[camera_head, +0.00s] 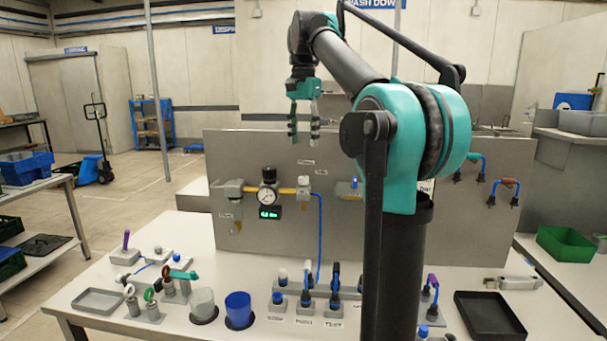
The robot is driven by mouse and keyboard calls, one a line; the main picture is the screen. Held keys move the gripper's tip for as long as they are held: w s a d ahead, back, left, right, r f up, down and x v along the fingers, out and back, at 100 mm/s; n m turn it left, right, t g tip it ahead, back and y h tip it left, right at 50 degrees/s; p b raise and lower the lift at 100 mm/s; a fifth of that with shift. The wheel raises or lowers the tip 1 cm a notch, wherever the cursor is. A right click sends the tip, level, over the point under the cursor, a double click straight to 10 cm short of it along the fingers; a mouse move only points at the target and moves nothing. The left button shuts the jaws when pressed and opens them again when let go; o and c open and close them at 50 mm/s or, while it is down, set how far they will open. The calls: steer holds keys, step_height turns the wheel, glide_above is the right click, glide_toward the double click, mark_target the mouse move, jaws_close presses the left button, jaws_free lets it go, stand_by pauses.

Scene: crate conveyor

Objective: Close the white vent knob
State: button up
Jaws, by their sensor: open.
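A small white knob (283,273) stands on the grey valve manifold on the table in the head view; I take it for the vent knob, but its label is not legible. It is too small to tell whether it is open or closed. My gripper (304,124) is open and empty, its fingers pointing down. It appears in front of the upper part of the grey panel (240,150), above the gauge and well above the white knob, touching nothing visible. My arm hides the panel and table right of centre.
A pressure gauge (268,196) with a blue hose sits on the panel. A clear cup (203,304), blue cup (238,308) and several small fittings stand left; a black tray (490,318) lies right.

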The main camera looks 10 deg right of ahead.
mark_target(303, 177)
step_height(303, 177, down, 11)
stand_by(0.4)
jaws_close()
